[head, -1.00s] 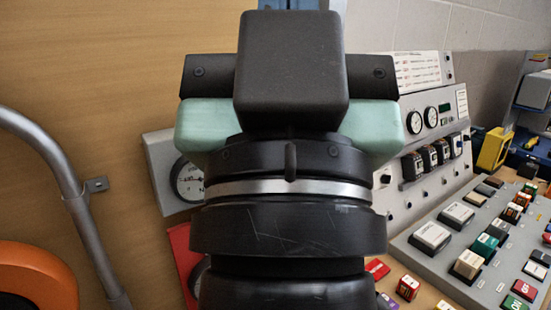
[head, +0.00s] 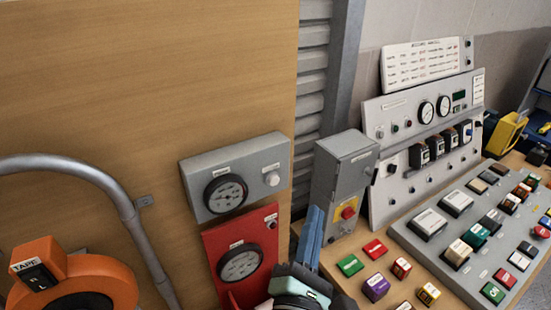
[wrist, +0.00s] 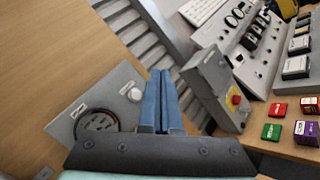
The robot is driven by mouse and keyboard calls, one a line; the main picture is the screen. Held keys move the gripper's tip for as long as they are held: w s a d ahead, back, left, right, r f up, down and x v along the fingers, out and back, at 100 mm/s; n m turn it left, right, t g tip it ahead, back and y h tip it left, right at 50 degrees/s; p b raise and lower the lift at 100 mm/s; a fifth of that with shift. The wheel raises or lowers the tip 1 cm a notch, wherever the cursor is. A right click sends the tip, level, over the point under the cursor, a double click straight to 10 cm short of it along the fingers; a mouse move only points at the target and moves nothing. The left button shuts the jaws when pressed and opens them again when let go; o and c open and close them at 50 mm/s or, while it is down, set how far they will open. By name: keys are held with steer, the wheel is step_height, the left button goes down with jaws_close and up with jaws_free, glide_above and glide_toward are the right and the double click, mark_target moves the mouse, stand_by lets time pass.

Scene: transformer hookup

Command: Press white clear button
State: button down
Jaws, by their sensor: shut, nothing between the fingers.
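A white round button (head: 272,179) sits on the right part of a grey box (head: 238,160) with a dial gauge, on the wooden wall. Its label is too small to read. In the wrist view the white button (wrist: 135,94) shows just left of the blue fingers. Large white square keys (head: 431,222) also sit on the sloped console; I cannot tell which button is marked clear. My gripper (head: 314,212) has blue fingers, shut and empty, pointing up, below and right of the round button in the picture. It also shows in the wrist view (wrist: 160,75), apart from the button.
A red gauge box (head: 240,260) is below the grey one. A grey box with a red knob (head: 348,213) stands to the right. Loose coloured blocks (head: 376,287) lie on the bench. A metal rail (head: 130,215) and orange tape reel (head: 105,284) are at left.

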mark_target(273, 180)
steer(key=shift+s+a+f+n, duration=0.1)
steer(key=shift+s+f+n, duration=0.1)
steer(key=shift+f+n, duration=0.7)
steer(key=w+a+b, duration=0.4)
steer(key=w+a, duration=0.1)
steer(key=w, duration=0.2)
steer(key=shift+b, duration=0.3)
steer(key=shift+w+a+r, duration=0.1)
steer(key=shift+w+a, duration=0.05)
steer(key=shift+w, duration=0.05)
stand_by(1.4)
steer(key=shift+w+a, duration=0.2)
